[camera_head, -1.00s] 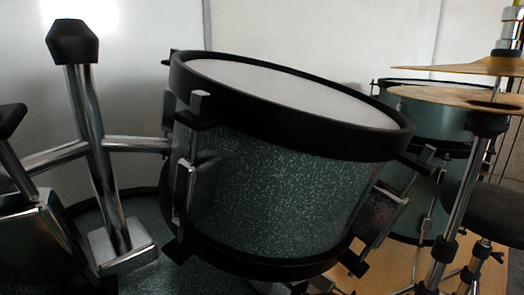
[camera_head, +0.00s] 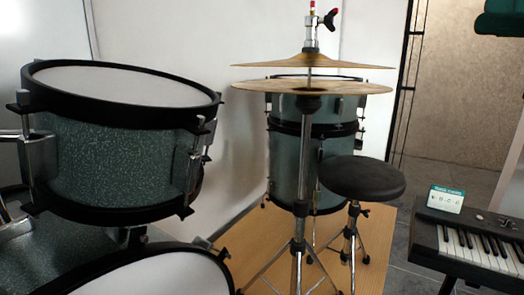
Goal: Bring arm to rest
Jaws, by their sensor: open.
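My gripper and arm do not show in the head view, so how the gripper stands cannot be seen. The view is filled by a drum kit. A green speckled tom drum (camera_head: 115,165) with black hoops and a white head is at the left, close by. A hi-hat with two brass cymbals (camera_head: 310,88) stands on a chrome stand right of it.
A tall green drum (camera_head: 285,165) stands behind the hi-hat. A round black stool (camera_head: 360,178) is right of it, on a wooden platform (camera_head: 385,225). A keyboard (camera_head: 470,245) with a small green-and-white card (camera_head: 446,200) is at the right. Grey tiled floor (camera_head: 410,265) shows between platform and keyboard.

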